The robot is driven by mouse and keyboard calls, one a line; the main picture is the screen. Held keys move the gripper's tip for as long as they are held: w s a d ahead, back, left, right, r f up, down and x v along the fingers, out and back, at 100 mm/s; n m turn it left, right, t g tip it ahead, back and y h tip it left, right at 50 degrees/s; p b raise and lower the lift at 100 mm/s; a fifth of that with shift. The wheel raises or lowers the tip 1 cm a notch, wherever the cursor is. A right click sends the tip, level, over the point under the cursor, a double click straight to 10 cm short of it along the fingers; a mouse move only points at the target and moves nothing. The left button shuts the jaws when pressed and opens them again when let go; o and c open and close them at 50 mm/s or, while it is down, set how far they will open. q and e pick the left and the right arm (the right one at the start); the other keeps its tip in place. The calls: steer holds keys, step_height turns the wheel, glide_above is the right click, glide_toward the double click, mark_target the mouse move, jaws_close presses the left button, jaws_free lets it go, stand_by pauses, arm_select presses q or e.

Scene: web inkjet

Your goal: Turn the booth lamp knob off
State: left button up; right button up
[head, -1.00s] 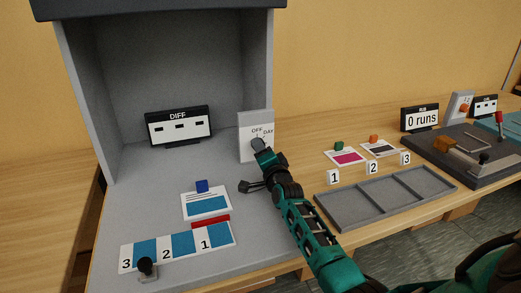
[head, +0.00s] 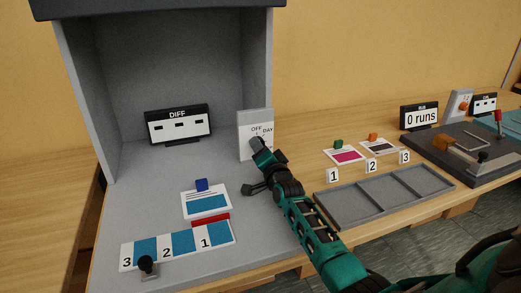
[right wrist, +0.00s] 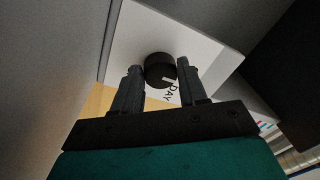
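The lamp switch panel (head: 252,122) is a white plate with the words OFF and DAY, standing at the right front of the grey booth. Its round black knob (right wrist: 160,72) shows in the right wrist view; in the head view the gripper mostly hides it. My right gripper (head: 258,147) is at the panel's face. In the right wrist view its two fingers (right wrist: 159,66) stand on either side of the knob, very close to it; I cannot tell whether they touch it. The knob's setting is unclear. My left gripper is not in view.
To the right are a divided tray (head: 340,207), sample cards and a dark press (head: 470,150).

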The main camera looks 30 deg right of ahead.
steer(key=o, duration=0.4)
steer(key=p+v, duration=0.1)
steer(key=v, duration=0.6)
steer(key=shift+s, duration=0.25)
stand_by(0.5)
